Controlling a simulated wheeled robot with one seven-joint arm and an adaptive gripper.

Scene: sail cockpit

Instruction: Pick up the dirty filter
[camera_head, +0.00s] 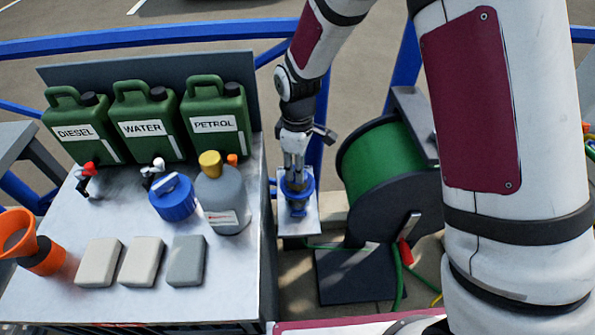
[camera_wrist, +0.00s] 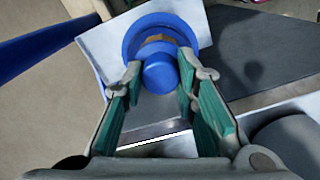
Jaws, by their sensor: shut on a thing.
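The dirty filter has a round blue knob (camera_wrist: 160,72) with a brownish band behind it in the wrist view. It sits within a blue round housing (camera_head: 297,205) on a small pale bracket (camera_head: 298,228) beside the workbench. My gripper (camera_head: 296,168) points down over the housing in the head view. In the wrist view my gripper (camera_wrist: 160,78) has its fingertips on both sides of the blue knob and is shut on it. The filter's lower part is hidden, so I cannot tell whether it is seated or raised.
The workbench (camera_head: 220,262) at left holds several green jerrycans (camera_head: 150,120), a blue cap (camera_head: 172,198), a grey bottle (camera_head: 222,200), several sponge-like blocks (camera_head: 141,262) and an orange funnel (camera_head: 38,250). A green hose reel (camera_head: 385,160) stands close right of the housing. Blue railings (camera_head: 150,38) run behind.

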